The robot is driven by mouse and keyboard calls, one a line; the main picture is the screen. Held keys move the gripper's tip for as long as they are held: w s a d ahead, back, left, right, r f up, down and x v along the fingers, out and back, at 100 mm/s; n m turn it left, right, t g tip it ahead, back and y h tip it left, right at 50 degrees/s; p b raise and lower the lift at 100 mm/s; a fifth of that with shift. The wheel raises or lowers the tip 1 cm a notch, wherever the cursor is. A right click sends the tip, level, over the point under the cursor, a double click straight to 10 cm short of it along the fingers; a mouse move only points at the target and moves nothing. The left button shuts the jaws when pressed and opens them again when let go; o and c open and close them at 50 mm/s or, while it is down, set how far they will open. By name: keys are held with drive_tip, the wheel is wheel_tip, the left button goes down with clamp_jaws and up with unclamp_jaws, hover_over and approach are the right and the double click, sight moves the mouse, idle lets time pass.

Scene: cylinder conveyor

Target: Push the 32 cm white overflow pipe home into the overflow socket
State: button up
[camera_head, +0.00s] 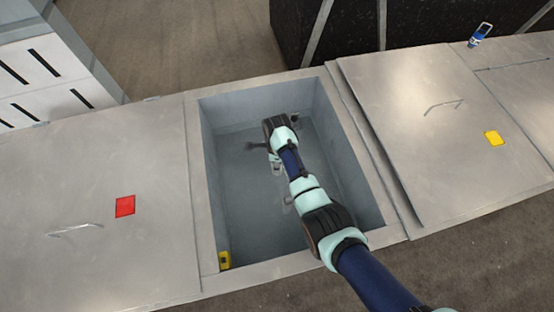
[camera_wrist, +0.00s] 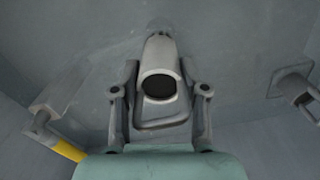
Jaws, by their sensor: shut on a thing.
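The white overflow pipe (camera_wrist: 158,55) shows in the wrist view, its open end facing the camera and its far end reaching toward the tank floor. My gripper (camera_wrist: 160,95) is shut on it, with a finger on each side. A small grey round fitting (camera_wrist: 159,25), perhaps the overflow socket, is at the pipe's far end; I cannot tell how deep the pipe sits in it. In the head view my gripper (camera_head: 276,163) is down inside the grey tank (camera_head: 235,195), and the pipe is mostly hidden by my arm.
Tank walls surround my gripper. A dark fitting (camera_head: 257,146) is on its left, and a grey bracket (camera_wrist: 290,85) is on the right in the wrist view. A yellow item (camera_head: 224,260) is in the near left corner.

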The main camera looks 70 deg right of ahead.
drive_tip(key=shift+f+b, duration=0.3)
drive_tip(key=shift+f, duration=0.2)
drive_tip(key=o, duration=1.3)
wheel_tip(320, 180, up, 12)
drive_tip(key=shift+r, duration=0.1)
